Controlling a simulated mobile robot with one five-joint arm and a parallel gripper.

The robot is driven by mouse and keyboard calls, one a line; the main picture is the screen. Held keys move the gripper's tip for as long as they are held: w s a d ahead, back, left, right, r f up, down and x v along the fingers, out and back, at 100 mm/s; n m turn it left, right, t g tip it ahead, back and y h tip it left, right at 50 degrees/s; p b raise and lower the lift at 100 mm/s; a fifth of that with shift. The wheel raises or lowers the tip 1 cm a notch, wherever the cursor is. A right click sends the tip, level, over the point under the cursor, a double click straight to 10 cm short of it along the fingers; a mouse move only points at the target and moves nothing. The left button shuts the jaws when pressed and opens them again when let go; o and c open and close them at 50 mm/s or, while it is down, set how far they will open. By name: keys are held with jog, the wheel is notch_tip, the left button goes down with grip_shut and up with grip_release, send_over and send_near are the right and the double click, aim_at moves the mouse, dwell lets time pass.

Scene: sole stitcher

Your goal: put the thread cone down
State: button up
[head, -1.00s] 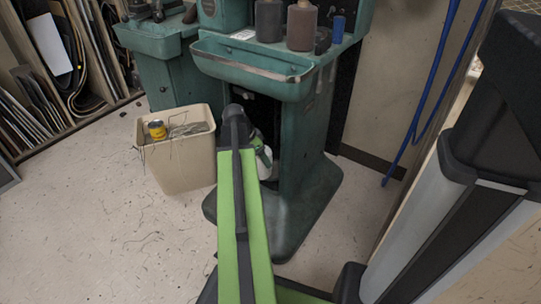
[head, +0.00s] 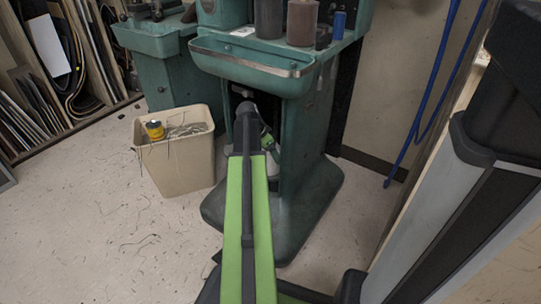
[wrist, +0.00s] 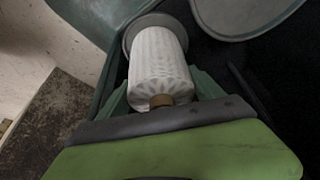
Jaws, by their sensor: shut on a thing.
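The thread cone (wrist: 158,60) is white with a patterned surface, a brown end nearest the wrist camera and a grey disc at its far end. My gripper (wrist: 160,88) is shut on it, with a finger on each side. In the head view, my gripper (head: 267,142) is at the open front of the teal machine pedestal (head: 305,185), below its tray. My arm hides most of it, and only a pale bit of the cone (head: 272,168) shows there. I cannot tell whether the cone's far end touches a surface.
A beige bin (head: 180,165) with scraps and a yellow tin (head: 154,130) stands left of the pedestal. Brown spools (head: 302,22) stand on the machine above. A grey round part (wrist: 240,12) is close right of the cone. Blue cables (head: 425,100) hang at right.

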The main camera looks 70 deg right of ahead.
jog(key=shift+f, duration=0.15)
jog(key=o, duration=1.7)
jog(key=shift+r, duration=0.35)
jog(key=p+v, duration=0.5)
jog(key=shift+s+r+p, duration=0.1)
jog(key=shift+r+p, duration=0.2)
jog(key=shift+r, duration=0.05)
jog(key=w+a, duration=0.2)
jog(key=a, duration=0.1)
jog(key=w+a, duration=0.3)
jog(key=w+a+f+b, duration=0.1)
jog(key=w+a, duration=0.1)
jog(key=a, duration=0.1)
jog(key=shift+w+a, duration=0.25)
jog(key=shift+w, duration=0.05)
